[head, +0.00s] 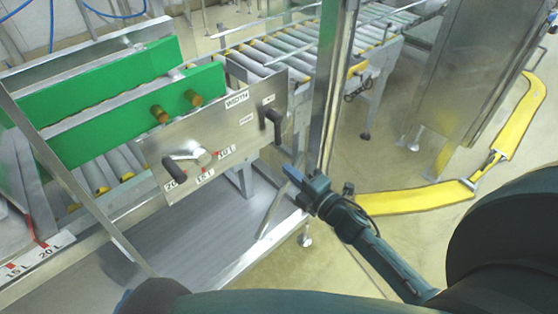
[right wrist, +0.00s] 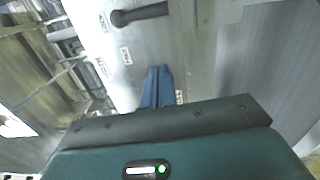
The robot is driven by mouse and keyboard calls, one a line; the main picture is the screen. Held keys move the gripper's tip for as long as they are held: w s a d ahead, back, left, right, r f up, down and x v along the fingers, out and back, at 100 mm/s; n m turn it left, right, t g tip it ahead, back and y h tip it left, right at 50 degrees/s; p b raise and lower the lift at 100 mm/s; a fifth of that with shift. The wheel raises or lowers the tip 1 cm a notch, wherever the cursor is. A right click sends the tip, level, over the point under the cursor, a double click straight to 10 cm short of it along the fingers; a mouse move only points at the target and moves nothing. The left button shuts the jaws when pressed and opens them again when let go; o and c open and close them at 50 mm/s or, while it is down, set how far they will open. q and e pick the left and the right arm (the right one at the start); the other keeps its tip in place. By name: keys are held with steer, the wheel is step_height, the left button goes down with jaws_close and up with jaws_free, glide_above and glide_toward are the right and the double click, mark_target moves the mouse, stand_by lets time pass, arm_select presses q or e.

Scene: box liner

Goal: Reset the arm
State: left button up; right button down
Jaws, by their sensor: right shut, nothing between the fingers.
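My right gripper (head: 290,172) comes in from the lower right in the head view. Its fingers are together and empty, pointing up and left, close to the steel post. In the right wrist view its blue fingers (right wrist: 158,82) are shut with nothing between them, in front of a steel control panel. That panel (head: 222,130) shows in the head view to the left of the gripper, with a crank handle (head: 187,160) and a black handle (head: 271,127). The black handle also shows in the right wrist view (right wrist: 139,14). My left gripper is not in view.
A steel post (head: 334,85) rises right beside the right gripper. Green guide boards (head: 110,80) and a roller conveyor (head: 290,40) lie behind the panel. A steel surface (head: 195,235) is below it. A yellow floor guard (head: 420,198) curves at the right, with open floor around it.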

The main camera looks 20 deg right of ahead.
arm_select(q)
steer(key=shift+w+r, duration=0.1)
arm_select(e)
steer(key=shift+v, duration=0.8)
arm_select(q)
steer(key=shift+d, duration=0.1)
arm_select(e)
steer(key=shift+a, duration=0.1)
